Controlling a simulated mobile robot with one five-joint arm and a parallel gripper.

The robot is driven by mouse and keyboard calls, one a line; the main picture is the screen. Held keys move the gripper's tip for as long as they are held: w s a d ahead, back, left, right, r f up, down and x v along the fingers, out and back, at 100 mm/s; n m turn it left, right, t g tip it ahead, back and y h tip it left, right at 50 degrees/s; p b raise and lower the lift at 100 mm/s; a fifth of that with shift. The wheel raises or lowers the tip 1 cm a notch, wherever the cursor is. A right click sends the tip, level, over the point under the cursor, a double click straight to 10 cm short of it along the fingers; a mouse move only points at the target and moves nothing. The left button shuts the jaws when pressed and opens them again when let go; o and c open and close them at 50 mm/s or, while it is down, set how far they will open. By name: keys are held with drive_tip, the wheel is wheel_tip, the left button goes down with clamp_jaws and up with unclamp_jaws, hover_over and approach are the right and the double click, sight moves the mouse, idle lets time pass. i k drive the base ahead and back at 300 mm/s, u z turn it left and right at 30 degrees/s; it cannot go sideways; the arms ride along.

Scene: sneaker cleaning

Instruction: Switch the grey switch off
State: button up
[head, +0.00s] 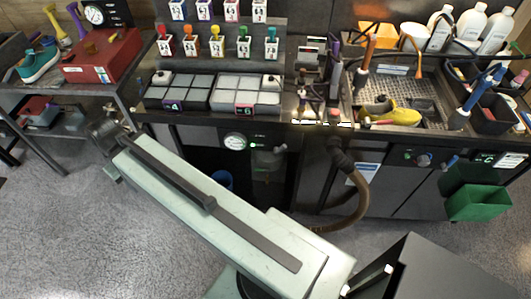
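I cannot pick out the grey switch with certainty. A small greyish knob (423,160) sits on the dark front panel below the sink, at the right of the head view. It is too small to tell whether it is the switch or how it is set. My pale green arm runs from the bottom middle up to the left, ending in a dark joint beside the workbench front. No gripper fingers show, so I cannot see what they are doing.
A round gauge (235,141) with small green lights beside it is on the bench's lower front. A brown hose (357,195) hangs in front of the cabinet. A green bin (478,203) hangs at the right. A red box (103,55) stands on the left table. Grey floor is open at left.

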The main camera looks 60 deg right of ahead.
sight(277, 150)
drive_tip(key=u, duration=1.75)
drive_tip(key=i, duration=0.55)
drive_tip(key=z, duration=3.3)
